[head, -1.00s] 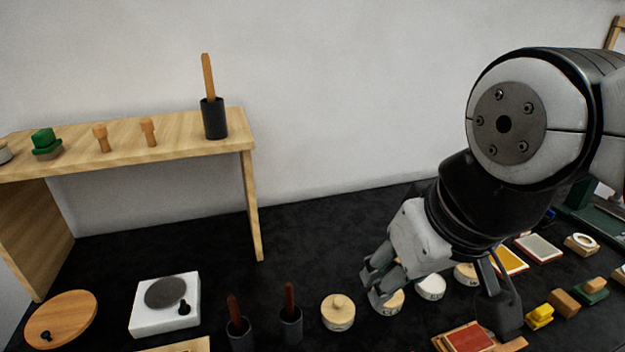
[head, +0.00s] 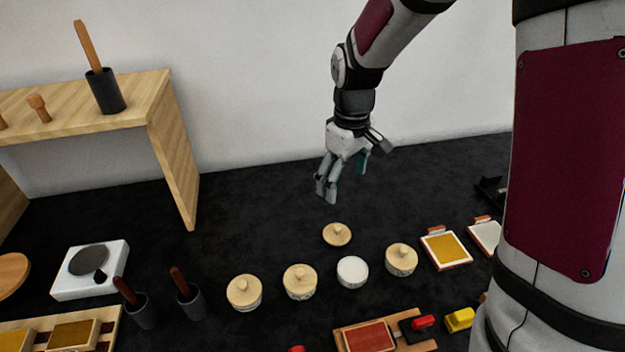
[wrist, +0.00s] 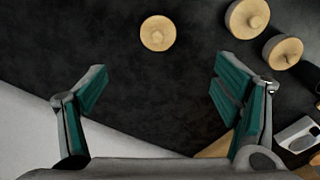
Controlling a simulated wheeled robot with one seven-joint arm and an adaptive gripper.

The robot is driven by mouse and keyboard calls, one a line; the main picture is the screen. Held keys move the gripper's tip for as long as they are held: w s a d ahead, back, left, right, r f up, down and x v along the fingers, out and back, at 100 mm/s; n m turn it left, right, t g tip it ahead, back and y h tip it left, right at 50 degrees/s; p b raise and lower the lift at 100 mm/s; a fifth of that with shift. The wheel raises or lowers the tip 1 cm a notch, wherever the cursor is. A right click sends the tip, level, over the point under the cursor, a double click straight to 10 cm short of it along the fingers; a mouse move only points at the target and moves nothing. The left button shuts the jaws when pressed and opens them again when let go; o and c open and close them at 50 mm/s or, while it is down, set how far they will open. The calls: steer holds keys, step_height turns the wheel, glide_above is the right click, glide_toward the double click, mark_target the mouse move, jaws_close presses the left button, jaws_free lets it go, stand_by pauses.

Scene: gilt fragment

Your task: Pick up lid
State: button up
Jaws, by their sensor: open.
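A round pale wooden lid (head: 337,233) with a small knob lies on the black tabletop, behind a row of round containers. It also shows in the wrist view (wrist: 158,33), near the top middle, ahead of my fingertips. One container in the row, a white one (head: 352,271), has no wooden top; the others have knobbed wooden tops. My gripper (head: 343,178) is above the tabletop, behind the lid, pointing down. In the wrist view my gripper (wrist: 160,85) has its fingers wide apart with nothing between them. It does not touch the lid.
Wood-topped containers (head: 244,292) (head: 300,281) (head: 401,259) stand close in front of the lid. A wooden shelf (head: 172,150) stands at left. Two dark cups with brown handles (head: 188,298) and coloured pads (head: 445,249) lie around. The tabletop behind the lid is clear.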

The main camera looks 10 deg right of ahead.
glide_above(339, 227)
step_height(339, 227, down, 4)
steer(key=shift+n+g, duration=0.3)
steer(key=shift+n, duration=0.1)
steer(key=f, duration=0.5)
steer(key=f+p, duration=0.1)
steer(key=f, duration=0.1)
steer(key=shift+w+a+f, duration=0.1)
steer(key=shift+a+f, duration=0.15)
steer(key=shift+f, duration=0.15)
steer(key=shift+d+f+p, duration=0.2)
steer(key=shift+f+p, duration=0.35)
steer(key=shift+f, duration=2.55)
steer(key=c, duration=1)
